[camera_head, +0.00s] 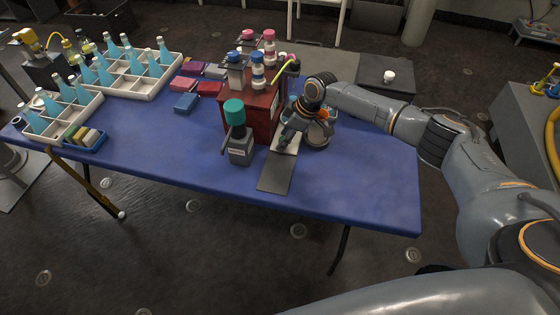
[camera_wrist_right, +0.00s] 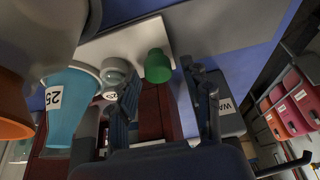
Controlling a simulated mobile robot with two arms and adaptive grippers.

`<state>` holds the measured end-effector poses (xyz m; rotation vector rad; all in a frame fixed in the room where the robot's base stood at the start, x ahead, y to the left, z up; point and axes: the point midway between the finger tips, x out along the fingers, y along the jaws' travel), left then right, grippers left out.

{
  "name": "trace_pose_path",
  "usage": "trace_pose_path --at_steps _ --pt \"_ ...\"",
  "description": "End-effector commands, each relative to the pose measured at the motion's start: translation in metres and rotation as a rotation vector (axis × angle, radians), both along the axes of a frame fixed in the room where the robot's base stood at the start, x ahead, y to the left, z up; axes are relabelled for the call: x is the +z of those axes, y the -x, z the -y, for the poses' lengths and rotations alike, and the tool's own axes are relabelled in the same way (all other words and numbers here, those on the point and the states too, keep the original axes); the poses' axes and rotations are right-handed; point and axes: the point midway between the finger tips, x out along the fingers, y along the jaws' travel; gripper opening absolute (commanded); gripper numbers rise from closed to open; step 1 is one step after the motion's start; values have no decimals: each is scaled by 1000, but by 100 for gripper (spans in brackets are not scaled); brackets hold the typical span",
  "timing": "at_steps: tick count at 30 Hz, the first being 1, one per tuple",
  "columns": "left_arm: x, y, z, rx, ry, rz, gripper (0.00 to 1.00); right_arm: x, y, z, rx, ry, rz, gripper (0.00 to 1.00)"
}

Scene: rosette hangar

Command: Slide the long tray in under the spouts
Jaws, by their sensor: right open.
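A flat grey strip (camera_head: 274,177), which looks like the long tray, lies on the table in front of the red cabinet (camera_head: 252,125). A paler flat piece (camera_head: 287,144) adjoins its far end; I cannot tell whether they are one thing. Both the pale piece (camera_wrist_right: 135,45) and the grey strip (camera_wrist_right: 225,22) show in the right wrist view. My right gripper (camera_head: 284,142) is open above the pale piece, beside the cabinet. Its two fingers (camera_wrist_right: 168,105) are apart, with a green cap (camera_wrist_right: 158,66) seen beyond them. The spouts are not clearly visible. My left gripper is out of view.
A grey bottle with a teal cap (camera_head: 239,150) stands close left of the strip. Small bottles (camera_head: 257,72) stand on the cabinet. White crates (camera_head: 130,82) of blue bottles fill the table's left end. The front right of the blue table (camera_head: 365,185) is clear.

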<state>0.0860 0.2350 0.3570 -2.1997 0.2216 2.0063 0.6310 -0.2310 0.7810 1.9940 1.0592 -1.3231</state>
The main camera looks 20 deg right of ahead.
Motion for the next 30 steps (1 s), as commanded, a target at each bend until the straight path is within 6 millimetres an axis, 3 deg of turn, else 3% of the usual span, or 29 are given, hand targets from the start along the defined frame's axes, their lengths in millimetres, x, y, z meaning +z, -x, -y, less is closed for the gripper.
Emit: trace_pose_path --at_steps 8,30 --pt "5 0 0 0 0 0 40 5 0 0 0 0 0 49" --pt "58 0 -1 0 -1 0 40 65 0 0 0 0 0 49"
